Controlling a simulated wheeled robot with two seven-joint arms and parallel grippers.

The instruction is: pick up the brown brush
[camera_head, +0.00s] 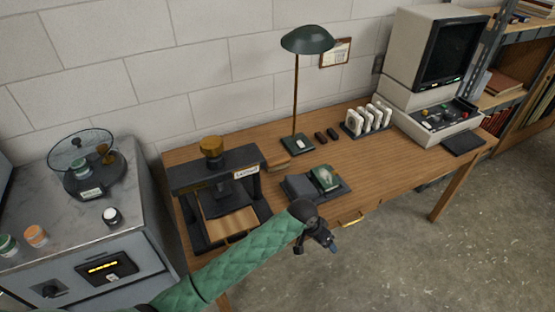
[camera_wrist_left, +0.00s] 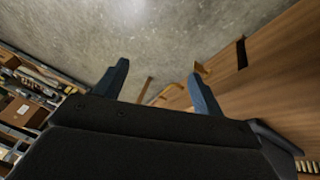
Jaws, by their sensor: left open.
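Two small dark brown blocks lie side by side on the desk, right of the lamp foot: a left one (camera_head: 320,136) and a right one (camera_head: 332,134). Either may be the brown brush; they are too small to tell. My left gripper (camera_head: 327,243) is in front of the desk's front edge, well short of the brown blocks. In the left wrist view its two fingers (camera_wrist_left: 158,75) stand apart with nothing between them. That view shows floor and the desk edge, with no brush that I can make out. My right gripper is not in view.
The wooden desk (camera_head: 372,165) carries a black press (camera_head: 215,185), a dark tray with a green item (camera_head: 325,178), a green lamp (camera_head: 307,40), a rack of white pieces (camera_head: 367,118) and a monitor (camera_head: 448,55). A grey cabinet (camera_head: 65,265) stands left. Bare desk lies right of the tray.

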